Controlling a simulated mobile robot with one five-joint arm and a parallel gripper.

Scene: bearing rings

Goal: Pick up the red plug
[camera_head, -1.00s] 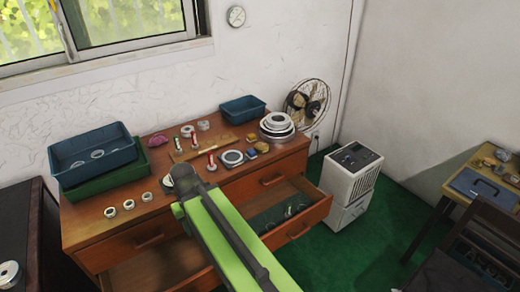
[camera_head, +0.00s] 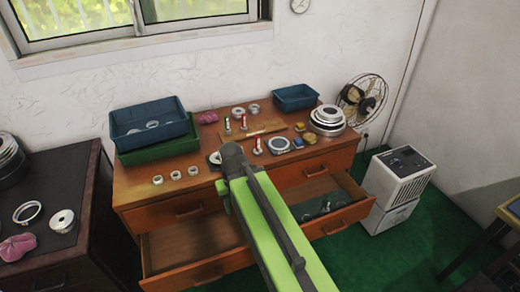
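Several small upright plugs stand on the dresser top. One plug with a red top (camera_head: 258,146) stands in front of the wooden board (camera_head: 266,130). Another reddish one (camera_head: 243,122) stands at the board's left part, beside a greenish one (camera_head: 228,125). They are too small to tell for certain which is the red plug. My green and dark arm reaches up from the bottom, its far end just left of and below the front plug in the picture. My gripper's fingers are hidden behind the arm's end.
The brown dresser (camera_head: 150,192) carries rings, a blue tray (camera_head: 122,128) on a green one (camera_head: 135,156), a small blue bin (camera_head: 296,97) and stacked bearing rings (camera_head: 327,118). Its lower drawers stand open. A dark cabinet (camera_head: 85,240) is at left; a white dehumidifier (camera_head: 399,178) at right.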

